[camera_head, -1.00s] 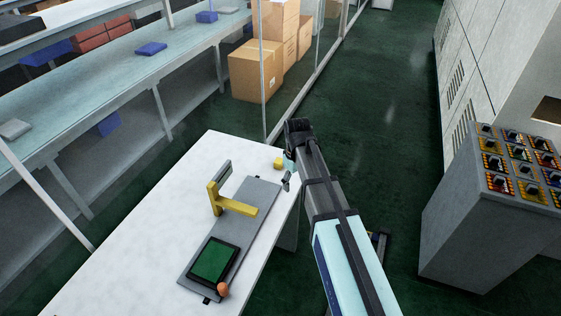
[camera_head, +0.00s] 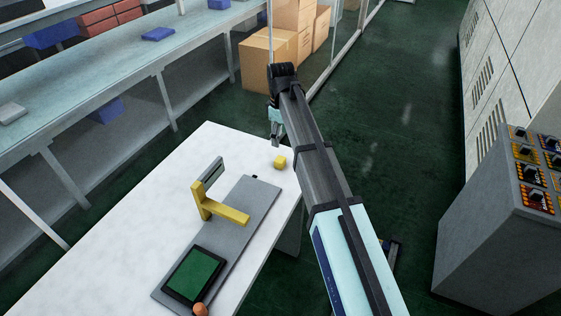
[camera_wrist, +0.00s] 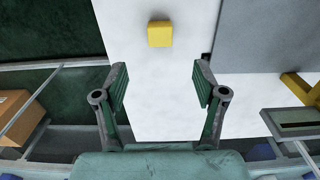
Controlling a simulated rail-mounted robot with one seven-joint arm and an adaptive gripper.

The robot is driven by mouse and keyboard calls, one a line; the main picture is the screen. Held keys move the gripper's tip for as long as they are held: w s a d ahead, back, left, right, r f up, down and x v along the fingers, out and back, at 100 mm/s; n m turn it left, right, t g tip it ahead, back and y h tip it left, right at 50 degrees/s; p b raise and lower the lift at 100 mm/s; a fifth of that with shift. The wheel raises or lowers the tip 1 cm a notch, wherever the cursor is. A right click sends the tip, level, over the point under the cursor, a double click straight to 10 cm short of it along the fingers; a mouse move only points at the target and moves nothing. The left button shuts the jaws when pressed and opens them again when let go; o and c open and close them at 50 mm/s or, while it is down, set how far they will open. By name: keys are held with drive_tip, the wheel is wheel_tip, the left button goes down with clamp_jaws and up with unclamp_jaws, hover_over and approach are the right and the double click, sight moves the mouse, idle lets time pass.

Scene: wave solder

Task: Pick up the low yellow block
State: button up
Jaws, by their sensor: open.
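The low yellow block (camera_head: 279,161) is a small cube on the white table near its right edge, close to the far end. In the wrist view the yellow block (camera_wrist: 160,34) lies at the top centre, beyond my fingertips and roughly in line with the space between them. My gripper (camera_head: 275,128) hangs above and beyond the block, near the table's far corner, and is partly hidden by my arm. In the wrist view my gripper (camera_wrist: 160,78) is open and empty, with its two fingers wide apart over the white table.
A grey board (camera_head: 246,205) lies on the white table (camera_head: 128,220) beside the block. It carries a yellow bracket (camera_head: 220,205) and a green-screened panel (camera_head: 195,274). An orange knob (camera_head: 200,309) is at its near end. Bare tabletop surrounds the block.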

sight(280, 159)
wheel_tip(280, 159, down, 7)
drive_tip(key=shift+r+p, duration=0.15)
drive_tip(key=shift+p, duration=0.45)
drive_tip(key=shift+a+f+p, duration=0.1)
drive_tip(key=shift+f+p, duration=0.85)
drive_tip(key=shift+f, duration=1.7)
clamp_jaws()
